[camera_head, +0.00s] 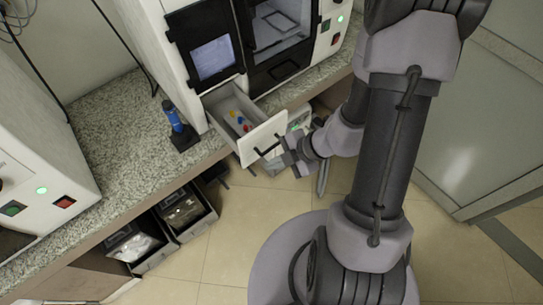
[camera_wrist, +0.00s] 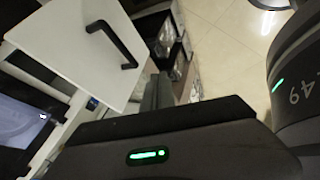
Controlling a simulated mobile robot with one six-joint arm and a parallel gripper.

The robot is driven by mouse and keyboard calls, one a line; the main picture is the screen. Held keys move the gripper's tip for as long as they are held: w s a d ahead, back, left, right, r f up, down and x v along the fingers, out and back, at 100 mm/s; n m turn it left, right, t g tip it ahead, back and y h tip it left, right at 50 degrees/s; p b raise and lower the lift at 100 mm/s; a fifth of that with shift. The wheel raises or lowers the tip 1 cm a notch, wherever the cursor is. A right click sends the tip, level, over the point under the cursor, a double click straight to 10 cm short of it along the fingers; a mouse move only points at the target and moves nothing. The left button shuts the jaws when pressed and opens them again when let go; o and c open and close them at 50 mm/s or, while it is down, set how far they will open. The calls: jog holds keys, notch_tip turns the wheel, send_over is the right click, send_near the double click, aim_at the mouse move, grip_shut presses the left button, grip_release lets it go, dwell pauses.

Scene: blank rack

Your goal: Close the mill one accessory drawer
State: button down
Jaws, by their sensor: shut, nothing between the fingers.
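The accessory drawer (camera_head: 221,106) of the white mill is pulled out below the machine's screen, with small blue, yellow and red pieces inside. Its white front carries a black bar handle (camera_head: 268,151). In the wrist view the drawer front (camera_wrist: 72,50) fills the upper left, with the handle (camera_wrist: 112,42) near its edge. My gripper (camera_head: 288,157) is shut and empty, just in front of the drawer front and close to the handle. Its fingers also show in the wrist view (camera_wrist: 158,92), beside the handle; I cannot tell whether they touch the drawer.
A blue tool in a black stand (camera_head: 180,133) is on the speckled counter (camera_head: 125,135), left of the drawer. Dark open bins (camera_head: 187,212) sit under the counter. Another white machine (camera_head: 40,150) is at the left. The tiled floor (camera_head: 235,240) in front is clear.

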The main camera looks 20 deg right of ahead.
jog(key=w+a+f+b, duration=0.1)
jog(key=w, duration=0.1)
jog(key=w+a+f+b, duration=0.1)
jog(key=w+a+f, duration=0.1)
jog(key=w+a+f+b, duration=0.1)
jog(key=w, duration=0.1)
jog(key=shift+a+f, duration=0.3)
jog(key=shift+f, duration=0.1)
